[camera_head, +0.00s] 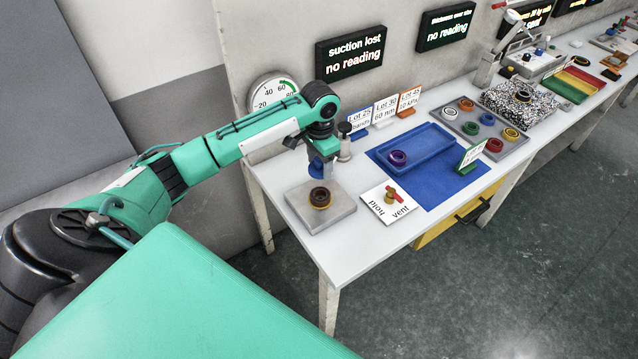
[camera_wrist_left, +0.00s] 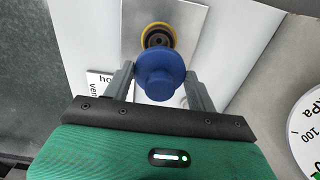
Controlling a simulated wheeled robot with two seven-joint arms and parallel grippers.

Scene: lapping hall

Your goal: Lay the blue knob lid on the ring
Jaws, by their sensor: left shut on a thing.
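My left gripper (camera_head: 321,160) is shut on the blue knob lid (camera_wrist_left: 160,76), which sits between its two fingers in the left wrist view. In the head view the lid (camera_head: 317,170) shows small and partly hidden under the gripper. The ring (camera_head: 320,197), dark with a yellow-brown rim, lies on a grey square plate (camera_head: 341,211) just below the lid. The ring (camera_wrist_left: 158,30) also shows in the left wrist view, partly covered by the lid. The lid looks held above the ring; the exact gap is hard to tell. My right gripper is out of view.
A small post (camera_head: 344,142) and lot signs (camera_head: 385,108) stand behind, close to the gripper.

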